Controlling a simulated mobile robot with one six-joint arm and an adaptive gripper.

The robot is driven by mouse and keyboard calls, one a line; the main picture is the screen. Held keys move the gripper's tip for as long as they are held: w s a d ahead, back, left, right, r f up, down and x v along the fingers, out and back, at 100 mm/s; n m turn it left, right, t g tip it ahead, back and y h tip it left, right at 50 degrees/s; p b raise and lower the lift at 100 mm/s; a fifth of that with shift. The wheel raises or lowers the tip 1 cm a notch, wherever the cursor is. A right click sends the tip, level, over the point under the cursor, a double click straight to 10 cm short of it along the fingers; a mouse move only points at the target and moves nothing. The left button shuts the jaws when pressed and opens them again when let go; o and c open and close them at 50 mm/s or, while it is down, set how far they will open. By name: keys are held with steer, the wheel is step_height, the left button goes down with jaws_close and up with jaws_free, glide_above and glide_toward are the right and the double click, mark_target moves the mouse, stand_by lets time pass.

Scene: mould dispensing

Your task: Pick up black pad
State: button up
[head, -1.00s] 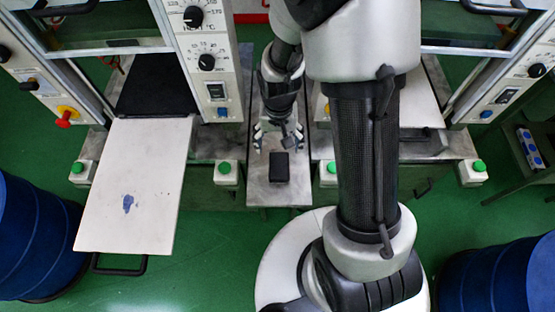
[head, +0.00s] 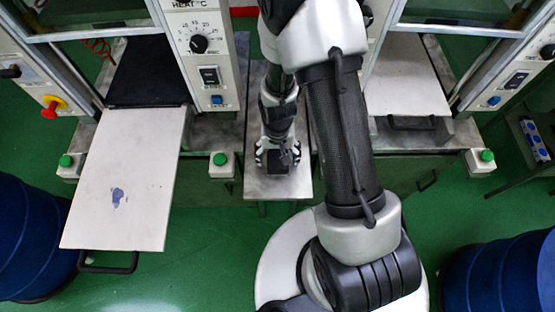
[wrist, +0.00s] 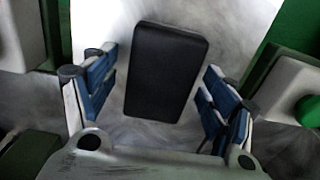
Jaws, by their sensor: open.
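The black pad (head: 278,162) lies on the narrow metal table (head: 262,187) between the two machines. In the wrist view the pad (wrist: 165,72) is a dark rounded block, slightly tilted in the picture. My gripper (head: 278,160) is over the pad in the head view and partly covers it. In the wrist view my gripper (wrist: 158,95) is open, with blue-padded fingers on either side of the pad. Gaps show between the fingers and the pad, so it is not gripped.
A white plate (head: 115,220) with a blue smear sticks out of the left machine. Another pale plate (head: 408,85) lies in the right machine. Button boxes with green buttons (head: 221,160) flank the table. Blue drums (head: 25,240) stand at both sides on the green floor.

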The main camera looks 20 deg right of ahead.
mark_target(277, 156)
steer(key=shift+f, duration=0.1)
steer(key=shift+c, duration=0.4)
steer(key=c, duration=1.2)
step_height(277, 156, up, 20)
steer(key=p, duration=0.6)
steer(key=o, duration=0.6)
steer(key=c, duration=0.4)
